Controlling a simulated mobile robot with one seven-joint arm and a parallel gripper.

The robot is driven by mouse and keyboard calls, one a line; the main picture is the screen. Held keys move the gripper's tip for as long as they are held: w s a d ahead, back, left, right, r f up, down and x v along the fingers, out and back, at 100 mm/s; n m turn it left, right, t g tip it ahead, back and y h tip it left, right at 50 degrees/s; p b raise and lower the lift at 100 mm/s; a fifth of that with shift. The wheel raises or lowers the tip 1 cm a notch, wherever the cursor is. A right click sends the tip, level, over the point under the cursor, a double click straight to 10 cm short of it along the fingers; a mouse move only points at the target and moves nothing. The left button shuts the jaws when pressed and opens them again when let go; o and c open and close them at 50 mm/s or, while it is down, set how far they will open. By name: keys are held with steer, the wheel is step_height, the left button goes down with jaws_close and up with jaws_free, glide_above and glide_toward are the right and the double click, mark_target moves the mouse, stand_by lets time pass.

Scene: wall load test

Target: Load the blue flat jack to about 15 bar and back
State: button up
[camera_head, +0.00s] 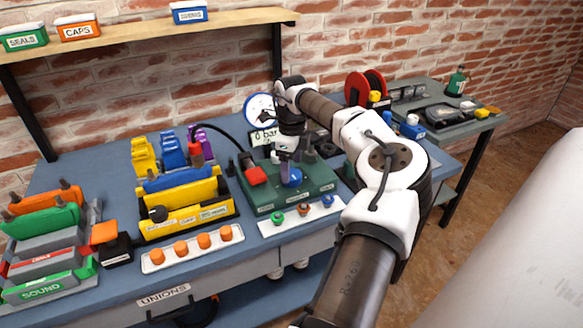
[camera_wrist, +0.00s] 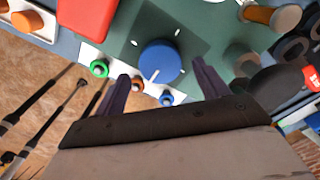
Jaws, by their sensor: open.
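A blue knob (camera_head: 291,177) with a white pointer line sits on the green pump unit (camera_head: 315,184); the wrist view shows it (camera_wrist: 158,62) from above. My gripper (camera_head: 287,162) is over the knob, its fingers open on either side; I cannot tell whether they touch it. The display (camera_head: 265,135) below the round gauge (camera_head: 259,107) reads 0 bar. A long blue piece (camera_head: 180,179), possibly the flat jack, lies in a yellow holder (camera_head: 190,216). A black hose (camera_head: 222,129) runs from a red coupling (camera_head: 193,138) near the blue pieces towards the pump unit.
A red block (camera_head: 256,175) sits on the pump unit's left. Orange caps (camera_head: 204,240) stand on a white tray. Orange, green and grey pieces fill the left end. A side table (camera_head: 440,134) stands at right.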

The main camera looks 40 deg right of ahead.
mark_target(296, 175)
steer(key=shift+f, duration=1.3)
steer(key=c, duration=1)
